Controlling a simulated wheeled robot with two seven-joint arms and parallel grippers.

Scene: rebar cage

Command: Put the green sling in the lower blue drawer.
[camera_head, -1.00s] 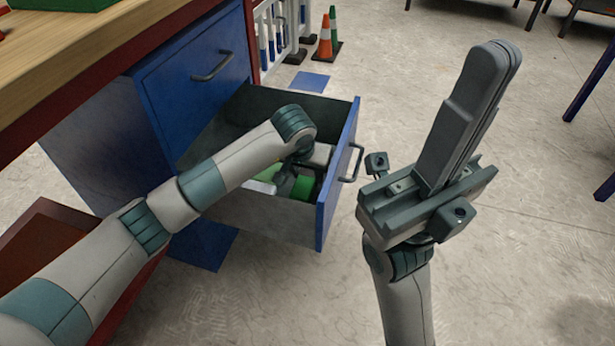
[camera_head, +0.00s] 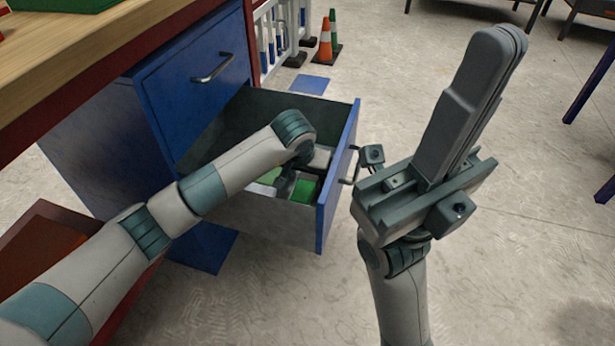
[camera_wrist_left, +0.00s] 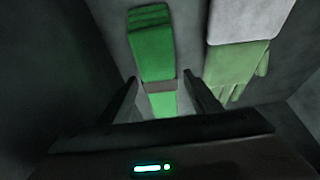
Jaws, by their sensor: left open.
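The green sling (camera_wrist_left: 152,48) lies folded on the drawer floor in the left wrist view, with a grey band around it. It also shows in the head view as a green patch (camera_head: 305,190). The lower blue drawer (camera_head: 338,180) is pulled open. My left gripper (camera_wrist_left: 162,95) is inside the drawer, its two fingers apart on either side of the sling's near end; I cannot tell whether they touch it. In the head view my left forearm and wrist hide part of the drawer's inside. My right gripper (camera_head: 498,45) is raised right of the drawer, fingers together and empty.
Pale green gloves with a white cuff (camera_wrist_left: 230,65) lie beside the sling in the drawer. The upper blue drawer (camera_head: 195,85) is shut under the wooden bench top (camera_head: 95,55). Traffic cones (camera_head: 325,40) stand behind.

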